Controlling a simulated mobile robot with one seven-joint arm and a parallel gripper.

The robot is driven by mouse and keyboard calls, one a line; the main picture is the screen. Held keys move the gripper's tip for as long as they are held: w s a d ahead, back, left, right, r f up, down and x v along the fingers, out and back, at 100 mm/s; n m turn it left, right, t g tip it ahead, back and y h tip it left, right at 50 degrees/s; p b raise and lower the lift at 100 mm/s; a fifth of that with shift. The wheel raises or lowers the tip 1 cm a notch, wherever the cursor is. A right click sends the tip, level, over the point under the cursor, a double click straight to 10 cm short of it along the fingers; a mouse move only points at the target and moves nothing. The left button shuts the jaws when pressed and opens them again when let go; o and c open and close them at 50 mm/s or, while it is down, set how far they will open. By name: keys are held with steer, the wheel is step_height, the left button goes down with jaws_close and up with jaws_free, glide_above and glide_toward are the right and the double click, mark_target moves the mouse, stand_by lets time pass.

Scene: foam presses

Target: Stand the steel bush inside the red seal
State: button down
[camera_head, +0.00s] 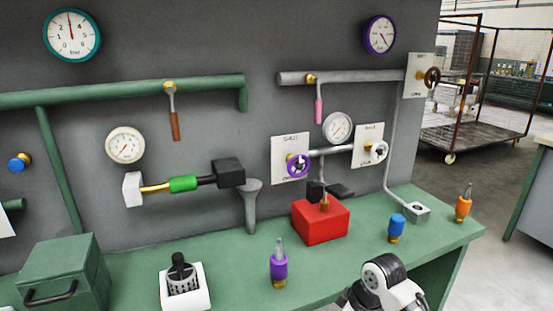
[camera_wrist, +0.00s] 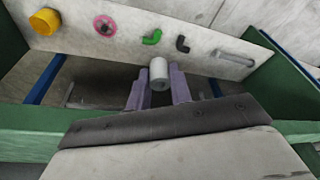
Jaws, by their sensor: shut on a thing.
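My gripper (camera_wrist: 159,88) shows in the wrist view with its two purple-grey fingers shut on a pale grey cylinder, which looks like the steel bush (camera_wrist: 158,70). The bush's round end stands out past the fingertips. The red seal (camera_wrist: 105,26) appears as a pinkish-red ring with an open middle on a pale board, up and to the left of the bush. The bush is apart from the seal. In the head view my gripper, the bush and the seal cannot be made out.
The pale board (camera_wrist: 75,30) also bears a yellow round part (camera_wrist: 45,21), a green elbow (camera_wrist: 152,37), a dark elbow (camera_wrist: 182,44) and a grey tube (camera_wrist: 230,58). Green edges flank it. In the head view, a red box (camera_head: 320,222) and a purple-banded bottle (camera_head: 279,266) stand on the green bench.

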steer(key=w+a+f+m+h, duration=0.1)
steer(key=a+f+m, duration=0.2)
steer(key=f, duration=0.6)
steer(key=a+f+m, duration=0.2)
steer(key=f+m, duration=0.1)
steer(key=f, duration=0.6)
steer(key=a+f+m+t+h, duration=0.1)
steer(key=a+f+m, duration=0.3)
steer(key=a+f, duration=0.6)
steer(key=shift+s+a+f, duration=0.3)
steer(key=shift+s+a, duration=0.1)
steer(key=shift+a, duration=0.05)
